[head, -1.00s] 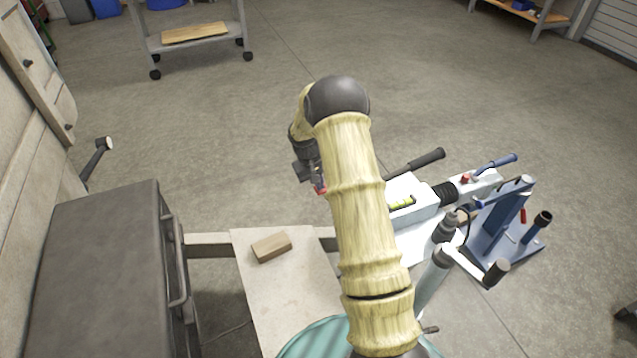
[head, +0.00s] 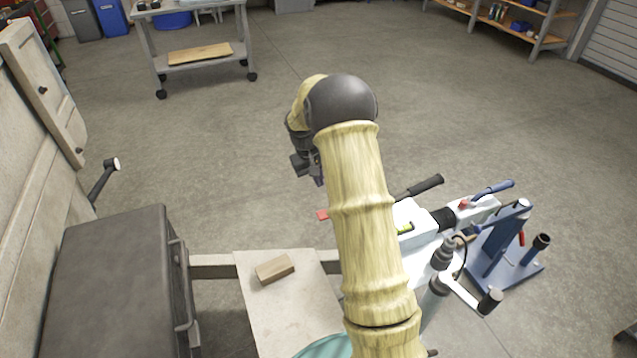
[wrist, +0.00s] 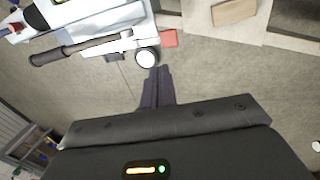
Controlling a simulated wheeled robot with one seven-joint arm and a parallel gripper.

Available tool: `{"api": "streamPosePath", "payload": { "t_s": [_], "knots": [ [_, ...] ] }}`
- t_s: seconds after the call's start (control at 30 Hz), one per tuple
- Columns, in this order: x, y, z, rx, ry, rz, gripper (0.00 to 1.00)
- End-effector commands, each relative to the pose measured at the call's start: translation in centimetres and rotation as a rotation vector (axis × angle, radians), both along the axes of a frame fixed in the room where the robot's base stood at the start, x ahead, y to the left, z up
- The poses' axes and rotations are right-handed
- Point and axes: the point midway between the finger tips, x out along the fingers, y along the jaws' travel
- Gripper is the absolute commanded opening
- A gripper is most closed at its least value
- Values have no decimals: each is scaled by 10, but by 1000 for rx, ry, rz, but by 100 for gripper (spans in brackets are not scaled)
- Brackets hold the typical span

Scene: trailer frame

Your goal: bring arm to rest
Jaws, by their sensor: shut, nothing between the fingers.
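My gripper (wrist: 157,84) is shut and empty in the wrist view, its dark fingers together above the concrete floor. In the head view my gripper (head: 318,178) shows only in part, left of my arm, which hides some of it. The white trailer coupling (head: 408,226) with its black handle lies to the right of and behind my arm. It also shows at the top left of the wrist view (wrist: 95,22), apart from the fingers. A red piece (wrist: 170,38) lies close beyond the fingertips in the picture.
A wooden block (head: 275,269) lies on the pale board (head: 290,310). A dark grey box (head: 115,285) stands at the left. A blue stand (head: 500,245) is at the right. A cart (head: 200,55) stands farther back. The floor between is clear.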

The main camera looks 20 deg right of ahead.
Motion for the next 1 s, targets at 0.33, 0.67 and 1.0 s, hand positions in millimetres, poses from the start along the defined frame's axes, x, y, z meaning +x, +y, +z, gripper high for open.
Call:
{"api": "streamPosePath", "payload": {
  "t_s": [0.33, 0.67, 1.0],
  "knots": [
    [0, 0, 0, 0, 0, 0, 0],
    [-38, 29, 30, 46, -40, 24, 0],
    [-145, 82, 73, 141, -136, 44, 0]
  ]
}}
